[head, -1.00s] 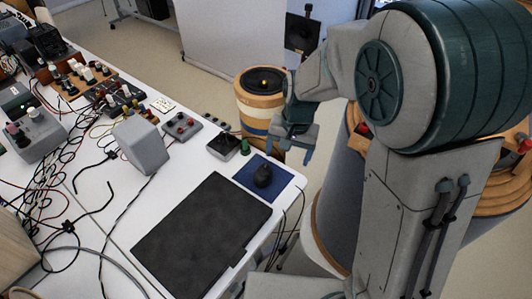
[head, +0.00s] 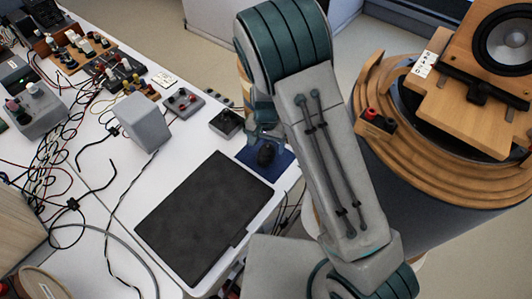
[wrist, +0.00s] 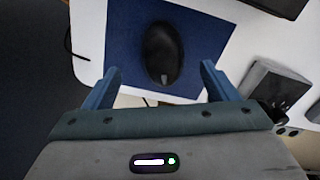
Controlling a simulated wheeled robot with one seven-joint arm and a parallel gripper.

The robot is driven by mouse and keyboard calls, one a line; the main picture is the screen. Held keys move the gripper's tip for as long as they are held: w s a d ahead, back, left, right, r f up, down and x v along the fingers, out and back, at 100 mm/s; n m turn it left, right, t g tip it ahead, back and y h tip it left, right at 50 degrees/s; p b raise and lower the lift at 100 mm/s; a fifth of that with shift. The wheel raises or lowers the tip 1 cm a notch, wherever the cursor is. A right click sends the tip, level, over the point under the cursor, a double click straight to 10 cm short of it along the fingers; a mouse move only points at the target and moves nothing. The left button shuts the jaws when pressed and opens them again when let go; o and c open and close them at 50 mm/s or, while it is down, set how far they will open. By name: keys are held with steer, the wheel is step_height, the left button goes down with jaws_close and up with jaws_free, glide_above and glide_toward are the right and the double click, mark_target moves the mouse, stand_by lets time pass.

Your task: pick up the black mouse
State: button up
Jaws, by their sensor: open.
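The black mouse (head: 266,155) lies on a blue mouse pad (head: 250,160) at the right edge of the white table. In the wrist view the mouse (wrist: 162,54) sits on the blue pad (wrist: 122,40), ahead of and between my fingertips. My gripper (wrist: 158,82) is open and empty, its two blue fingers apart on either side of the mouse's near end. In the head view my gripper (head: 263,133) is beside the mouse on its far side, partly hidden by my arm.
A black flat panel (head: 205,215) lies on the white table (head: 125,210) in front of the pad. A small dark box (head: 227,122) stands close to the pad. A grey box (head: 142,120) and tangled cables are farther left. A round wooden speaker stand (head: 440,150) is at right.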

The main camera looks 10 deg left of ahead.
mark_target(266, 151)
steer(key=shift+w+a+f+p, duration=0.1)
steer(key=shift+w+f+p, duration=0.15)
steer(key=shift+f, duration=1.1)
steer(key=shift+w+f+p, duration=0.1)
steer(key=shift+f+p, duration=0.15)
steer(key=shift+f, duration=1.1)
steer(key=c, duration=1.1)
